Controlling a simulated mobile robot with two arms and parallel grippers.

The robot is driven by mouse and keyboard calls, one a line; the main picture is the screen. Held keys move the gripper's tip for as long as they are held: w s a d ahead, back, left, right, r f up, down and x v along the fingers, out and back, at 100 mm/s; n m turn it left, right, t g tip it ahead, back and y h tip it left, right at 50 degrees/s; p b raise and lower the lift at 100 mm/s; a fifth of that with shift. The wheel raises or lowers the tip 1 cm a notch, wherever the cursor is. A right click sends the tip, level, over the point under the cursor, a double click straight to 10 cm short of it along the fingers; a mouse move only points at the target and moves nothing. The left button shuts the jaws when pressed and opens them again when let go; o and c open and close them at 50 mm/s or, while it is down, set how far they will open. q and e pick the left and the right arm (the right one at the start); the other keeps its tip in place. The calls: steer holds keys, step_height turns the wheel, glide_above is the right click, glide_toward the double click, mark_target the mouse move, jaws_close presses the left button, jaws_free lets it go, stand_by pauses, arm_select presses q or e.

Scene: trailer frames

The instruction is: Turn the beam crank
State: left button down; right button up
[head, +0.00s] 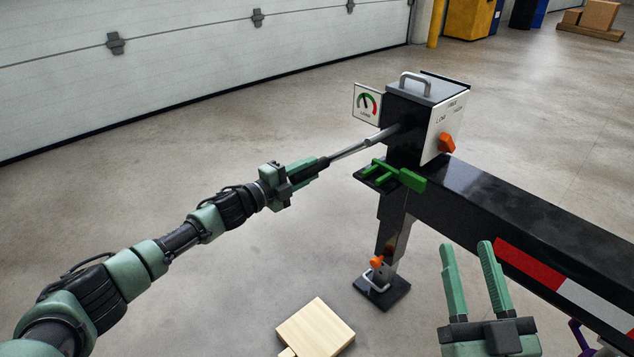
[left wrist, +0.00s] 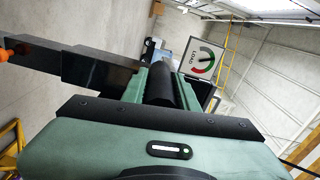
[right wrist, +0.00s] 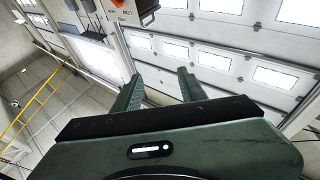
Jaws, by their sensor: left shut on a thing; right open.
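The beam crank (head: 349,151) is a thin silver shaft sticking out to the left from the black gearbox (head: 405,145) at the beam's end. Its dark grip lies between the fingers of my left gripper (head: 312,168), which is shut on it. The left wrist view shows the black grip (left wrist: 160,85) between the green fingers. A gauge marked LOAD (head: 366,103) stands beside the gearbox and also shows in the left wrist view (left wrist: 202,60).
The gearbox has a white panel with an orange knob (head: 446,143). A green bracket (head: 400,176) sits below it. The leg (head: 391,235) stands on a black foot with an orange knob (head: 376,262). A wooden block (head: 316,329) lies on the floor.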

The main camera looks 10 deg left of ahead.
arm_select(q)
steer(key=w+a+r+m+p, duration=0.2)
steer(key=a+r+m, duration=0.1)
steer(key=r+m, duration=0.2)
steer(key=shift+w+r+m, duration=0.15)
steer(key=shift+r+m, duration=0.25)
steer(key=shift+r, duration=0.85)
arm_select(e)
step_height(320, 180, down, 12)
steer(key=d+g+h, duration=0.1)
steer(key=g+h, duration=0.1)
steer(key=g, duration=0.5)
steer(key=shift+d+h, duration=0.35)
steer(key=shift+h, duration=0.05)
steer(key=shift+s, duration=0.1)
arm_select(q)
steer(key=c, duration=1.1)
jaws_free()
steer(key=shift+a, duration=0.1)
steer(key=p+v, duration=0.1)
steer(key=v, duration=0.6)
steer(key=shift+s+p, duration=0.4)
arm_select(e)
steer(key=s+d+f+g+h, duration=0.1)
steer(key=s+d+f+g, duration=0.1)
steer(key=s+f+g, duration=0.2)
step_height(320, 180, down, 2)
arm_select(q)
steer(key=shift+a, duration=0.15)
